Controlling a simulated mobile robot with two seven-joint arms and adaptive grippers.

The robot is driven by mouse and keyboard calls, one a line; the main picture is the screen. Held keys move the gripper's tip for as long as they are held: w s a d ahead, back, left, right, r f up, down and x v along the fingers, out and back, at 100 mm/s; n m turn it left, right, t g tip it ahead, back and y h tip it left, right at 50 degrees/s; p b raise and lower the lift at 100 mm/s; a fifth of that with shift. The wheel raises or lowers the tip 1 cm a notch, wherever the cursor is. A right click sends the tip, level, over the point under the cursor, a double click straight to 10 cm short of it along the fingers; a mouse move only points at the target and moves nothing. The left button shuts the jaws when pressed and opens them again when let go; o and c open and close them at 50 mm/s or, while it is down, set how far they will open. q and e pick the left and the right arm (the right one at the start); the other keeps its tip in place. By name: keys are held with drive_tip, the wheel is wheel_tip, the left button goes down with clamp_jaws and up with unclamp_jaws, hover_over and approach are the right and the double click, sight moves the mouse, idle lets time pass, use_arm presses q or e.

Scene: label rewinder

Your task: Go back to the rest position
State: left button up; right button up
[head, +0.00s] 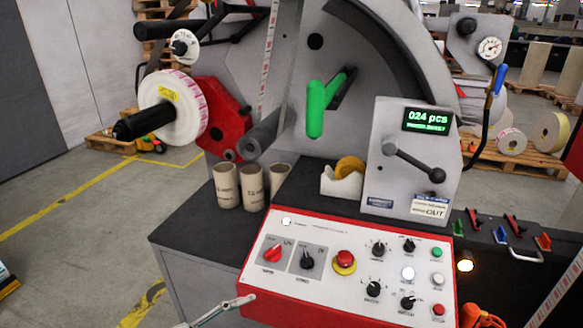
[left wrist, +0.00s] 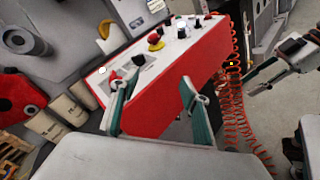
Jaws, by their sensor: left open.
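My left gripper (left wrist: 160,76) is open in the left wrist view, with nothing between its two green-grey fingers. It is in front of the red front face of the control panel (left wrist: 178,88); I cannot tell whether it touches it. In the head view a small grey-green part of the left gripper (head: 216,311) shows at the bottom edge, by the panel's lower left corner. What looks like my right gripper (left wrist: 268,76) shows at the right of the left wrist view, beside a red coiled hose; its opening is unclear. It is not seen in the head view.
The red-framed control panel (head: 340,262) has knobs and a red stop button (head: 345,260). Cardboard cores (head: 252,185) stand on the dark machine top. A label roll (head: 172,108) sits on a spindle at left. The red coiled hose (left wrist: 232,110) hangs right of the panel.

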use_arm(q)
drive_tip(key=s+a+f+m+y, duration=0.3)
drive_tip(key=a+f+m+y, duration=0.1)
drive_tip(key=f+m, duration=0.3)
drive_tip(key=s+a+f+m+y, duration=0.3)
drive_tip(key=a+f+m, duration=0.1)
drive_tip(key=f+m, duration=0.3)
drive_tip(key=s+a+f+m+t+y, duration=0.1)
drive_tip(key=s+a+f+m+y, duration=0.2)
drive_tip(key=f+m, duration=0.4)
wheel_tip(320, 180, down, 3)
drive_tip(key=shift+s+a+f+y, duration=0.15)
drive_tip(key=shift+s+a+y, duration=0.3)
drive_tip(key=shift+y, duration=0.35)
drive_tip(key=shift+w, duration=0.1)
